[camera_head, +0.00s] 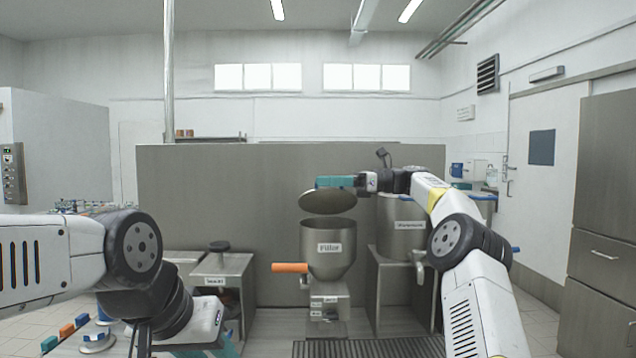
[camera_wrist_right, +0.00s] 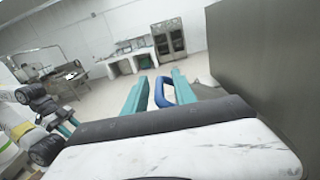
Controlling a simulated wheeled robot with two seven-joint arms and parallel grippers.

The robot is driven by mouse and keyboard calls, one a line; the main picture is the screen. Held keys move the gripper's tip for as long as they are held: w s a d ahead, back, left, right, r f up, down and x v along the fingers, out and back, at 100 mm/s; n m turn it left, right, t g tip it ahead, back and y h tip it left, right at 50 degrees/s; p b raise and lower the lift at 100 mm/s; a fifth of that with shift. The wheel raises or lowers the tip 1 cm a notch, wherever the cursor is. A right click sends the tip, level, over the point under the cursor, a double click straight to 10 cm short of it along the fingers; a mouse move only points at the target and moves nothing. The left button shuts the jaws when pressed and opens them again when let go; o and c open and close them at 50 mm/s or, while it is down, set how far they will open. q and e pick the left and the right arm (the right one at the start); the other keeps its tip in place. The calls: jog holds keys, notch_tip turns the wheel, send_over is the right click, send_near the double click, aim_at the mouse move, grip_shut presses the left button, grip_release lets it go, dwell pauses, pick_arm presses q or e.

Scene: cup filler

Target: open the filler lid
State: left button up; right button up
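The filler (camera_head: 328,262) is a steel funnel hopper labelled "Filler", with an orange handle (camera_head: 289,268) on its left. Its dark round lid (camera_head: 328,203) is raised and tilted up above the rim, so the hopper's top is uncovered. My right gripper (camera_head: 325,182) has teal fingers and is at the lid's upper edge. In the right wrist view, its fingers (camera_wrist_right: 160,88) stand apart with a blue loop handle (camera_wrist_right: 163,94) between them; a small gap shows beside the handle. My left gripper (camera_head: 222,346) is low at the left, mostly hidden by its own arm, far from the lid.
A labelled steel tank (camera_head: 400,226) stands right of the filler, close to my right arm. A steel stand (camera_head: 222,267) is on the left. A grey partition (camera_head: 220,190) rises behind the filler. A grate (camera_head: 365,348) lies in front.

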jog(key=d, duration=0.5)
jog(key=shift+d, duration=0.35)
jog(key=shift+c, duration=0.2)
